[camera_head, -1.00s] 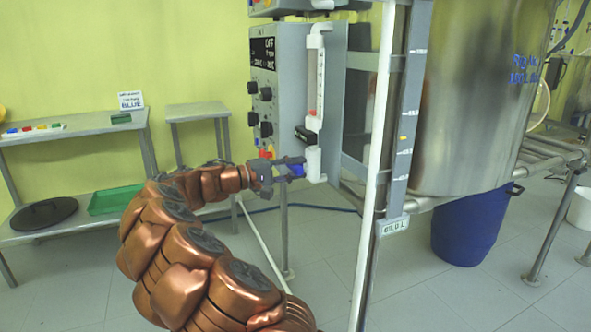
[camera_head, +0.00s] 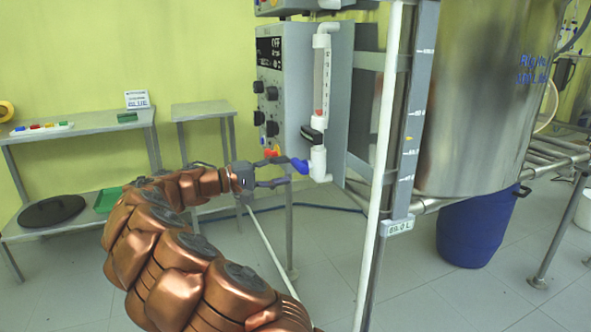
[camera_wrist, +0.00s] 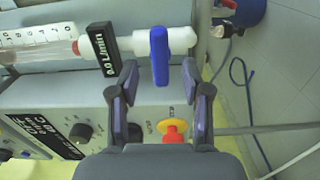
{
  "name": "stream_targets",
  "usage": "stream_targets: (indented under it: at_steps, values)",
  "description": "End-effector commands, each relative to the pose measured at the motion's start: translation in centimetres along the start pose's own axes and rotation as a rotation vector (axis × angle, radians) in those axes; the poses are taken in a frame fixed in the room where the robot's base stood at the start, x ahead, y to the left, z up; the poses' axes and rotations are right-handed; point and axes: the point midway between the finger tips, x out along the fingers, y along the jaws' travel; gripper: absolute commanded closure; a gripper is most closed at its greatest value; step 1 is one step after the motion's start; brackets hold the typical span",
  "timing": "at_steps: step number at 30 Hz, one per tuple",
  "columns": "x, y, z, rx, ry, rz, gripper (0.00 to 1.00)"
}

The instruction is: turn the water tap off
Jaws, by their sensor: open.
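The water tap is a blue lever handle (camera_head: 299,165) on a white vertical pipe (camera_head: 319,165), below a clear flow tube. In the wrist view the blue handle (camera_wrist: 159,55) lies crosswise to the white pipe (camera_wrist: 182,40). My gripper (camera_head: 285,172) is open just left of the handle, with one finger above the other. In the wrist view my gripper (camera_wrist: 165,84) has a finger on each side of the handle's near end, with gaps to both. A small black display (camera_wrist: 102,48) on the pipe appears to read 0.0 L/min.
A grey control box (camera_head: 285,85) with black knobs stands behind the pipe. A red and yellow button (camera_wrist: 174,130) sits near my fingers. A steel vessel (camera_head: 480,100) is at right, above a blue drum (camera_head: 474,230). A shelf table (camera_head: 80,128) stands at left.

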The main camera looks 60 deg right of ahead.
Motion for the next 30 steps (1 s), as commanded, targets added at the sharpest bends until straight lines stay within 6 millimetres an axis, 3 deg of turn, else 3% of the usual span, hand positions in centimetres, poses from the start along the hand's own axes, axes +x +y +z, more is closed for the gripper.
stream_targets:
  at_steps: [6, 12, 30]
  values:
    - [-3.9, -0.1, 0.0, -0.001, 0.002, -0.001, 0.52]
    - [-5.8, 0.0, 0.0, -0.001, -0.001, 0.000, 0.52]
    - [-6.2, 0.0, 0.1, -0.001, -0.002, 0.000, 0.52]
